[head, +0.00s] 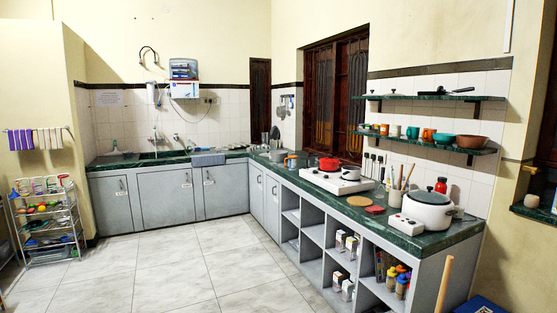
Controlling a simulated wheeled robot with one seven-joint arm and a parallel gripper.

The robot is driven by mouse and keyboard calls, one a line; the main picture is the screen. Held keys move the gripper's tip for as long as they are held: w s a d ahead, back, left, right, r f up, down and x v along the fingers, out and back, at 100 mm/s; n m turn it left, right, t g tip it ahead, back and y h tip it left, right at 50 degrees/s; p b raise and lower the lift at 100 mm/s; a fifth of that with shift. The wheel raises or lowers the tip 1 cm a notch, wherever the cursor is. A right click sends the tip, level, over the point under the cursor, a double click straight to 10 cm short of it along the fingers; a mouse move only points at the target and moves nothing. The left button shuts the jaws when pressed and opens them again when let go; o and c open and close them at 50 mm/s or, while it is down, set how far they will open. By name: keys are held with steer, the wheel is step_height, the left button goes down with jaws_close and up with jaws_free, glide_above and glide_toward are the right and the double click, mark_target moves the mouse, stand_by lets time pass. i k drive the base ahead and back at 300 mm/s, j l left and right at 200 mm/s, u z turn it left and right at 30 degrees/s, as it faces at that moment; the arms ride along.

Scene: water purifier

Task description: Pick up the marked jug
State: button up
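I cannot make out a jug with a clear mark in the head view. The water purifier (184,80) hangs on the back wall above the sink counter. My gripper is not in view.
The L-shaped green counter (345,195) carries a stove with a red pot (329,164), a white cooker (428,209) and a utensil holder (395,197). A wire rack (47,225) stands at left. The tiled floor (180,275) between is clear.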

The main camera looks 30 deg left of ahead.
mark_target(292, 159)
steer(key=i+j+u, duration=0.3)
steer(key=i+j, duration=0.2)
steer(key=i+j+u, duration=0.35)
steer(key=i, duration=0.2)
steer(key=i+j+u, duration=0.15)
steer(key=i+u, duration=0.15)
steer(key=i, duration=0.3)
steer(key=i+u, duration=0.35)
steer(key=i, duration=4.15)
steer(key=i+j+z, duration=0.2)
steer(key=i, duration=0.7)
steer(key=l, duration=0.1)
